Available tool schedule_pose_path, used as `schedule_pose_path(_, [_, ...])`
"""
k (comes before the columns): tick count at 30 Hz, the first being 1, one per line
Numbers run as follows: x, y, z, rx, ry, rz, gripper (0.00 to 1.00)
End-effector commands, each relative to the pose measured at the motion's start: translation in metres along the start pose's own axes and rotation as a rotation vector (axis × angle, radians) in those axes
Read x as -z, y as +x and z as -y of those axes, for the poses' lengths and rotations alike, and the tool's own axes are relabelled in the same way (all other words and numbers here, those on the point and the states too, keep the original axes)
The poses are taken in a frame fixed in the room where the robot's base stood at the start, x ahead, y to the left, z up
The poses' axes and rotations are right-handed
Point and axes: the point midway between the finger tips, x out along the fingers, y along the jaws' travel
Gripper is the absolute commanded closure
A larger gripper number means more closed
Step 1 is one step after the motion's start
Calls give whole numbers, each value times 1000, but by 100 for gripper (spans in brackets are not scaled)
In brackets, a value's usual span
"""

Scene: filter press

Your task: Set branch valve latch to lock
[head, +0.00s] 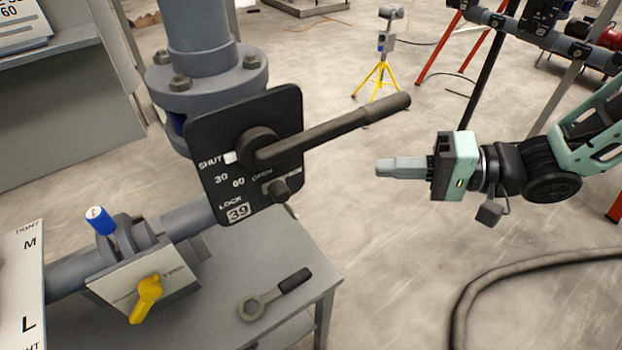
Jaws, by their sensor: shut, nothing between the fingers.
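The branch valve's black plate (215,160) is tilted and marked SHUT, 30, 60, OPEN and LOCK, with a tag reading 39. Its long black lever (335,135) runs from the round hub up to the right. A small black knob (281,190) sticks out near the plate's lower right edge; it may be the latch. The label beside it is partly covered, so I cannot tell its setting. My gripper (378,167) is shut and empty. It points left, in the air right of the knob and below the lever's end, apparently touching neither.
A ring wrench (270,296) lies on the grey bench (225,325). A dark hose (480,285) curves across the floor at right. A yellow tripod (380,80) stands behind.

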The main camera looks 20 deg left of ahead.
Motion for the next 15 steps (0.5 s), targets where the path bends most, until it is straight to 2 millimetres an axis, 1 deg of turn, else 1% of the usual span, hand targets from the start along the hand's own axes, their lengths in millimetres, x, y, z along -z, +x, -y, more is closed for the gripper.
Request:
schedule_pose_path(5, [0,15,1,1,0,3,100])
schedule_pose_path(8, [-1,32,2,1,0,4,100])
schedule_pose_path(15, [-1,82,2,0,0,4,100])
